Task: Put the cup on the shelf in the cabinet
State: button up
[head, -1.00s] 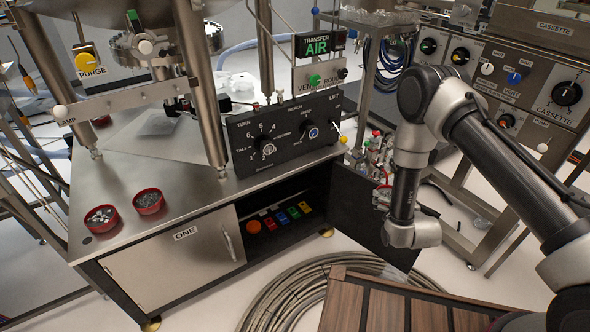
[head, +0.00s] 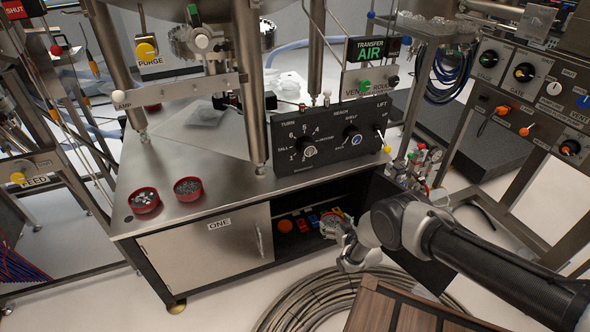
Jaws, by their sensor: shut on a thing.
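The cabinet under the steel bench has its right section open, and a dark inner shelf (head: 292,212) shows there. My gripper (head: 338,232) is at the front of this opening, at its right side. It is shut on a small round cup (head: 331,224) with a reddish rim, which looks filled with pale bits; the wrist partly hides it. I cannot tell whether the cup touches anything inside. Two similar red cups with metal parts, a left one (head: 144,200) and a right one (head: 188,188), stand on the bench top.
An orange ball (head: 285,226) and several coloured blocks (head: 312,219) lie inside the cabinet. The open dark door (head: 385,188) stands right of the opening. The door marked ONE (head: 205,245) is shut. A coiled hose (head: 300,306) and a wooden crate (head: 400,308) are in front.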

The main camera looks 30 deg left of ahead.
aim_at(323, 186)
jog(key=i+j, duration=0.1)
jog(key=i, duration=0.2)
jog(key=i+j, duration=0.1)
jog(key=i, duration=0.2)
jog(key=i+j, duration=0.4)
